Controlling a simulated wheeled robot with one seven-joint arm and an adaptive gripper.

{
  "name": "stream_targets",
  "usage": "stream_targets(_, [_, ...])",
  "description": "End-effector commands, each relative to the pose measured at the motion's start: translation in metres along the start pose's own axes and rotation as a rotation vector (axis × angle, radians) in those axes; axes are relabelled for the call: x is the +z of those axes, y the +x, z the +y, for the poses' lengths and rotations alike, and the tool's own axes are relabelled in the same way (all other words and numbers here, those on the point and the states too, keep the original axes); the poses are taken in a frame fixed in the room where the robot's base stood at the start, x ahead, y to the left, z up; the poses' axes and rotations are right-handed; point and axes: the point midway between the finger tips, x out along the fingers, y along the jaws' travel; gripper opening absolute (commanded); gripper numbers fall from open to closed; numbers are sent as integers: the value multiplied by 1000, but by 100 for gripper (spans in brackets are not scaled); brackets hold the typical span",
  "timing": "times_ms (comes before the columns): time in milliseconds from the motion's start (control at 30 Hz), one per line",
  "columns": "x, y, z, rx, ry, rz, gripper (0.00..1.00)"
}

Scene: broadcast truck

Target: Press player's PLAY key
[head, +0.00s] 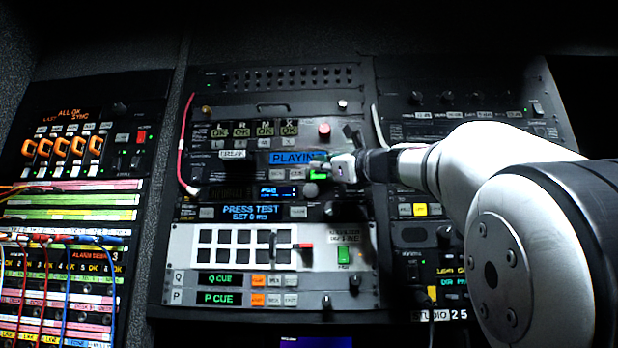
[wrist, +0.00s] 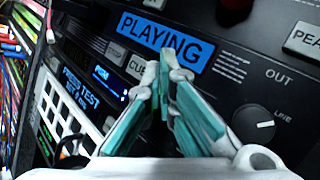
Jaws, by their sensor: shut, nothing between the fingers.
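The player is a dark panel with a lit blue display (head: 292,157) reading "PLAYING"; the same display fills the upper middle of the wrist view (wrist: 150,36). A CUE key (wrist: 137,67) sits below the display. My gripper (head: 338,167) is shut and empty, its fingertips at the player's front, right of and just below the display. The PLAY key cannot be made out there; the fingers cover the panel right of CUE. Whether the tips touch a key, I cannot tell.
A round knob (wrist: 252,123) sits right of the fingers. Below the player is a unit with a blue "PRESS TEST" display (head: 251,210), then a pale panel of black keys with a lever (head: 304,245). A patch bay with cables (head: 65,240) stands left.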

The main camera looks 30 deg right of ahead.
Motion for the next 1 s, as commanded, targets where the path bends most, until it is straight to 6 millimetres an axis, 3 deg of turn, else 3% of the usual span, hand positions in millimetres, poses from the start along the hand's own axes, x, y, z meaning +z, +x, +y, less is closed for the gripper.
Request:
stream_targets(567, [7, -9, 6, 0, 0, -2, 0])
stream_targets(1000, [26, -35, 25, 1, 1, -2, 0])
